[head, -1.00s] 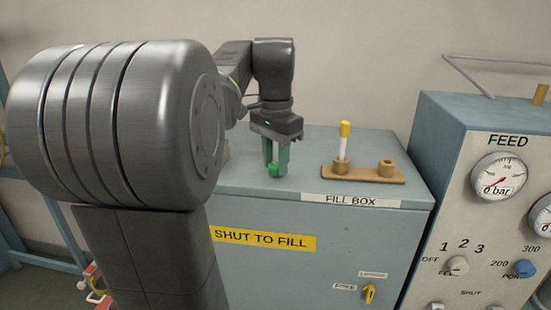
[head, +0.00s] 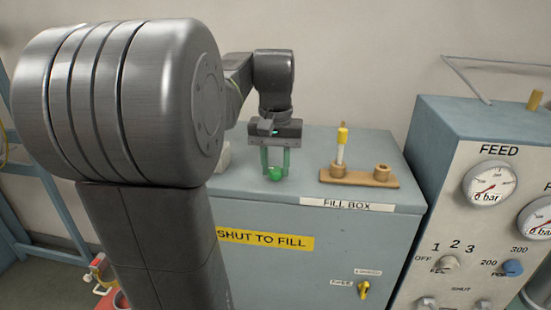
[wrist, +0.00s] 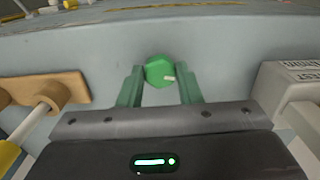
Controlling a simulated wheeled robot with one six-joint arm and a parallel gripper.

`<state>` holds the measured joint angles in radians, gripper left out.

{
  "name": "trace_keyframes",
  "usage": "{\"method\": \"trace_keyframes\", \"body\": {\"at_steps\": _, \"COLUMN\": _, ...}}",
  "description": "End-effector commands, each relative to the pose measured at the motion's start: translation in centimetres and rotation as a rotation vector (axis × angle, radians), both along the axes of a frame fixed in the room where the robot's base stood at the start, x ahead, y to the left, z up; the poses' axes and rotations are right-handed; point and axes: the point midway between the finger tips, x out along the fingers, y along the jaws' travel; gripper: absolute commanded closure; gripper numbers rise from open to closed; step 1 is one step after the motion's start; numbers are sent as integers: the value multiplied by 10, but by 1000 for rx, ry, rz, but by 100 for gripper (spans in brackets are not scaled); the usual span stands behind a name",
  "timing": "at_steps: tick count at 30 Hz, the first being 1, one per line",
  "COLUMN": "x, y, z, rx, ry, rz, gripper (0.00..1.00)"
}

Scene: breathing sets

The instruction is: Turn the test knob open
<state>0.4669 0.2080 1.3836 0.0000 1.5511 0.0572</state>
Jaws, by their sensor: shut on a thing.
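The green round knob (head: 275,174) is on top of the blue-grey fill box. In the wrist view the knob (wrist: 160,72) sits between my fingertips, with a small white mark on its lower right. My gripper (head: 274,168) points down over the box top and is shut on the knob, with one green finger on each side. The finger faces against the knob are partly hidden.
A wooden holder (head: 358,179) with a yellow-capped white tube (head: 341,147) stands right of my gripper. A pale labelled block (wrist: 291,92) is on the other side. The feed panel (head: 470,230) with gauges and knobs stands at right.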

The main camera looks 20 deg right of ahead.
Motion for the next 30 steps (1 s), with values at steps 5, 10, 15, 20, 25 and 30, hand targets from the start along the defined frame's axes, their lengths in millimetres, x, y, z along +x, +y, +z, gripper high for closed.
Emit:
{"method": "trace_keyframes", "body": {"at_steps": 5, "x": 0, "y": 0, "z": 1, "rx": -1, "ry": -2, "rz": 89, "gripper": 91}}
{"method": "trace_keyframes", "body": {"at_steps": 10, "x": 0, "y": 0, "z": 1, "rx": -1, "ry": -3, "rz": 142, "gripper": 91}}
{"method": "trace_keyframes", "body": {"at_steps": 15, "x": 1, "y": 0, "z": 1, "rx": -2, "ry": -4, "rz": 164, "gripper": 91}}
{"method": "trace_keyframes", "body": {"at_steps": 20, "x": 1, "y": 0, "z": 1, "rx": -2, "ry": -4, "rz": 167, "gripper": 91}}
{"method": "trace_keyframes", "body": {"at_steps": 25, "x": 1, "y": 0, "z": 1, "rx": -2, "ry": -4, "rz": 166, "gripper": 91}}
{"method": "trace_keyframes", "body": {"at_steps": 30, "x": 1, "y": 0, "z": 1, "rx": -2, "ry": -4, "rz": 166, "gripper": 47}}
